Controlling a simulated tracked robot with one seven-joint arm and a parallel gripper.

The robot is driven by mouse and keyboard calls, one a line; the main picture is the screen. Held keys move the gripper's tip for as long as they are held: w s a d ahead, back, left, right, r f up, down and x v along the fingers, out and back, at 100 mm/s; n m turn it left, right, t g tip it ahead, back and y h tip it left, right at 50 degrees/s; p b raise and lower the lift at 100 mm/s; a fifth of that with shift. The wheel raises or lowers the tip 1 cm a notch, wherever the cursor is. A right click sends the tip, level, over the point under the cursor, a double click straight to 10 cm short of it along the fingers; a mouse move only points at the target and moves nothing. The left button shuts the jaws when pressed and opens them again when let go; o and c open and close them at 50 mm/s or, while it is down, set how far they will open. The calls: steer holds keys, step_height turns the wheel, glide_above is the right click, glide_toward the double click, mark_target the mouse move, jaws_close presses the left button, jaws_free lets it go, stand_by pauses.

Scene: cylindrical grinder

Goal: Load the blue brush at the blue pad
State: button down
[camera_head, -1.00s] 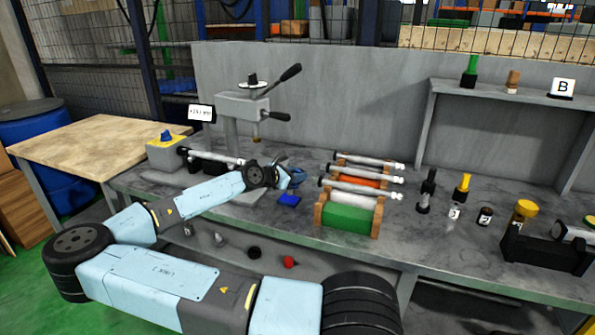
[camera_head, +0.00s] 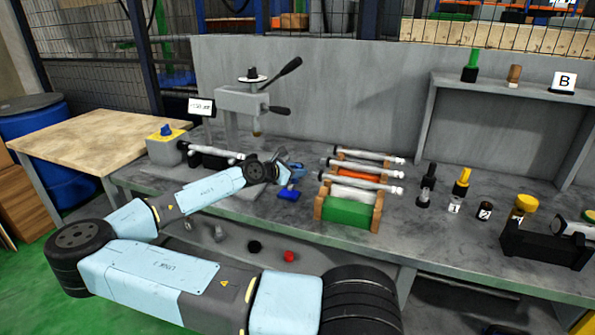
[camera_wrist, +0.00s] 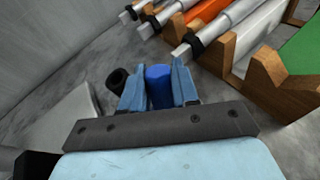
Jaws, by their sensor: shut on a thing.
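My gripper (camera_head: 293,173) is low over the grey bench, between the press and the rack of rollers. In the wrist view its two blue fingers (camera_wrist: 158,76) are shut on a blue cylinder (camera_wrist: 158,90), which I take as the blue brush; only part of it shows. In the head view a blue piece (camera_head: 288,195) shows at or just below the fingertips. I cannot tell whether it is the held brush or the blue pad on the bench. No separate blue pad shows in the wrist view. A dark round end (camera_wrist: 118,78) is left of the fingers.
A wooden rack (camera_head: 378,212) with silver rollers and a green block (camera_head: 347,212) stands close right of my gripper. A lever press (camera_head: 243,102) stands behind left. Small bottles (camera_head: 485,212) and a black holder (camera_head: 540,247) are farther right. The bench front edge is near.

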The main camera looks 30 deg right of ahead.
steer(key=shift+f, duration=0.45)
stand_by(0.9)
steer(key=shift+r, duration=0.1)
steer(key=shift+r, duration=3.4)
